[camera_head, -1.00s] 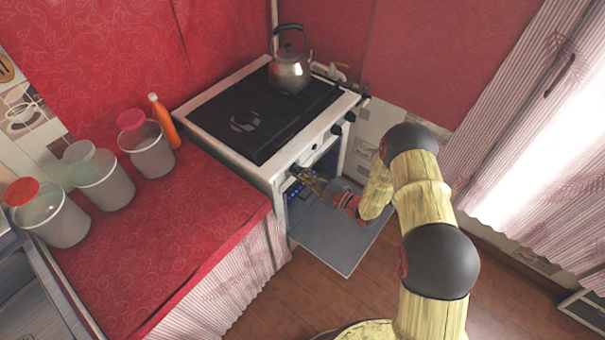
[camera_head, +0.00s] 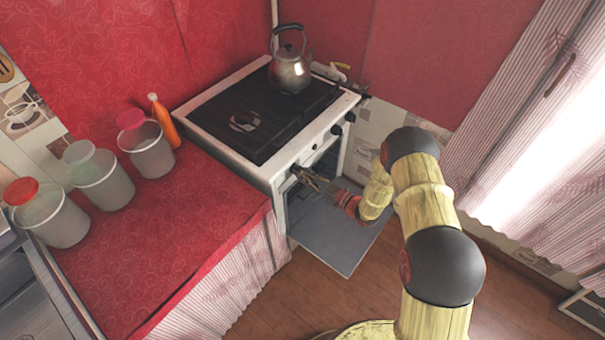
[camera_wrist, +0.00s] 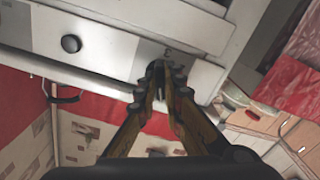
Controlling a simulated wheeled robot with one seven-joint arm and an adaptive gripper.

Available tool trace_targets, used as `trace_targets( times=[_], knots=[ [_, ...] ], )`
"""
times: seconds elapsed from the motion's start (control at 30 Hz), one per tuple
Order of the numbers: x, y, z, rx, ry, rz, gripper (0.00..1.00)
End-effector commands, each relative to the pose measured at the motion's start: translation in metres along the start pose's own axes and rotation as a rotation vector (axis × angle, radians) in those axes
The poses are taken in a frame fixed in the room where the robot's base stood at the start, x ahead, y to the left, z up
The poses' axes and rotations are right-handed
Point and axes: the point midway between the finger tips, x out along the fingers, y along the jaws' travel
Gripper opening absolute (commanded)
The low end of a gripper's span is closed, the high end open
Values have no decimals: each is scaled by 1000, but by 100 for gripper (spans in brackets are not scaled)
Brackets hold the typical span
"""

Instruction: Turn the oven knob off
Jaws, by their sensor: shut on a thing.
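The white stove (camera_head: 262,172) stands at the counter's right end, with its oven door (camera_head: 335,235) hanging open. My gripper (camera_head: 300,172) is at the left end of the stove's front panel. In the wrist view, my gripper (camera_wrist: 157,85) has its two fingers shut on the oven knob (camera_wrist: 158,68), one on each side. The knob is mostly hidden between the fingertips. No blue light shows in the oven opening under the panel.
Other dark knobs sit along the panel, one clear in the wrist view (camera_wrist: 71,43). A kettle (camera_head: 290,72) stands on the black stovetop (camera_head: 235,125). An orange bottle (camera_head: 163,120) and lidded containers (camera_head: 150,155) stand on the red counter (camera_head: 170,240). The wooden floor is clear.

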Motion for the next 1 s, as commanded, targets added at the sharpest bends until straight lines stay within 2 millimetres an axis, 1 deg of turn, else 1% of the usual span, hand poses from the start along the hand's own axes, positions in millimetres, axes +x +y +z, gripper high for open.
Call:
trace_targets(
  times=[0.2,0.5,0.7,1.0],
  knots=[
    [-1,-1,1,176,-2,0,0],
    [-1,-1,1,339,-2,0,0],
    [-1,-1,1,388,-2,0,0],
    [-1,-1,1,404,-2,0,0]
  ],
)
